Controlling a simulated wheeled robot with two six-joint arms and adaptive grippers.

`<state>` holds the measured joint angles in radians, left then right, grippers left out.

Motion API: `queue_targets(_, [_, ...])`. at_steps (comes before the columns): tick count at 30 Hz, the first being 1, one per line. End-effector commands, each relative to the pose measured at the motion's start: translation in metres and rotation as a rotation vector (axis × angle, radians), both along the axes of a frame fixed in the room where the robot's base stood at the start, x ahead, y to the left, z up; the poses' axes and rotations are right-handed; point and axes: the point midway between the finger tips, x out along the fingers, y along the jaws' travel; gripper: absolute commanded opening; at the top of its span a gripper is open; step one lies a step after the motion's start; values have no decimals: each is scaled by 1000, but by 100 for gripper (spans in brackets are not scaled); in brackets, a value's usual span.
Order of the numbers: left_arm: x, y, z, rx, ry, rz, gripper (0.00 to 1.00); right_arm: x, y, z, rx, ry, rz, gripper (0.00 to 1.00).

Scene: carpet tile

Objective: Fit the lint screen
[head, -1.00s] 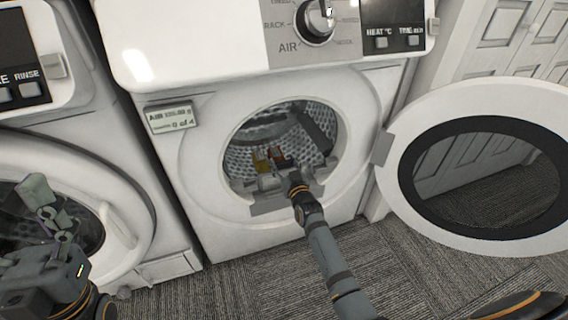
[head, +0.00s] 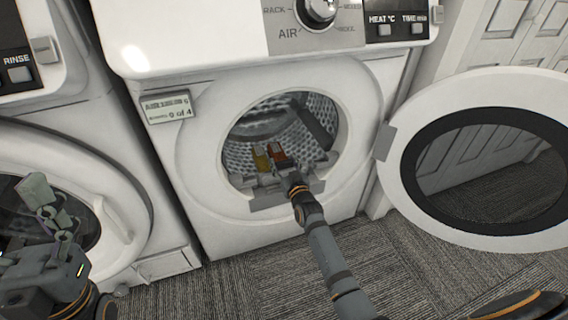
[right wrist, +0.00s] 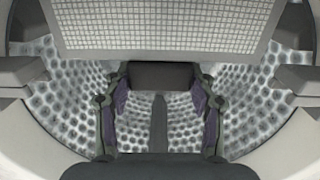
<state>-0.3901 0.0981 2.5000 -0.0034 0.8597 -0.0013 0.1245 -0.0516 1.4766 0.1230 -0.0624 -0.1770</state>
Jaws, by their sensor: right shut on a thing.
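The dryer (head: 205,160) stands in the middle with its round drum opening uncovered. My right gripper (head: 288,172) is at the lower lip of that opening. In the right wrist view its two purple-padded fingers (right wrist: 160,115) are closed on the dark handle block (right wrist: 160,75). The pale mesh panel of the lint screen (right wrist: 160,25) spans the top of that view, with its upper part cut off. The drum wall shows behind. In the head view I cannot make out the screen clearly behind the hand. My left gripper (head: 50,210) is empty at the far left.
The open dryer door (head: 545,110) hangs to the right of the opening. A washer (head: 125,180) stands at left. Small yellow (head: 261,158) and orange-red (head: 277,154) pieces show beyond the right hand. Grey carpet (head: 250,290) lies in front.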

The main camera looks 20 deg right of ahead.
Motion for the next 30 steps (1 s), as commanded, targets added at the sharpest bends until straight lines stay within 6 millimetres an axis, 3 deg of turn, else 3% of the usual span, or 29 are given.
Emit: queue_targets(30, [0, 0, -25, 0, 0, 0, 78, 0, 0, -26, 0, -1, 0, 0])
